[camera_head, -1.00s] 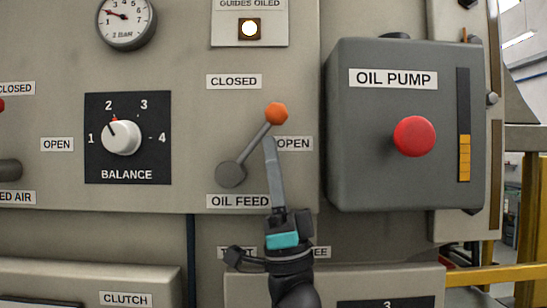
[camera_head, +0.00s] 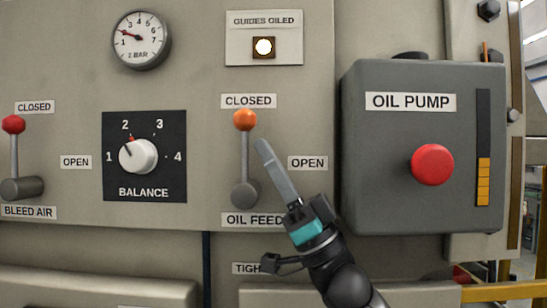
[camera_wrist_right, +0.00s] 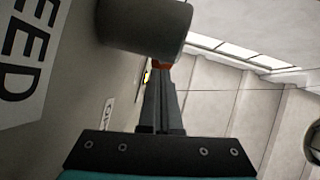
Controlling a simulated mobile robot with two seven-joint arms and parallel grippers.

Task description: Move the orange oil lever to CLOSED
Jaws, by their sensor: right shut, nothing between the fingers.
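The oil feed lever has an orange knob (camera_head: 245,120) on a grey shaft. The shaft stands upright from its grey hub (camera_head: 246,193), with the knob just below the CLOSED label (camera_head: 248,101). The OPEN label (camera_head: 307,163) is to its right. My right gripper (camera_head: 262,146) is shut and empty, its tips just right of the shaft and below the knob; a small gap shows between them. In the right wrist view the shut fingers (camera_wrist_right: 161,98) point toward the grey hub (camera_wrist_right: 145,28), and a bit of orange shows past their tips. My left gripper is not in view.
The grey oil pump box (camera_head: 370,190) with its red button (camera_head: 432,165) juts out at the right. The balance dial (camera_head: 138,156) and the red bleed air lever (camera_head: 14,124) are at the left. The GUIDES OILED lamp (camera_head: 264,47) is lit.

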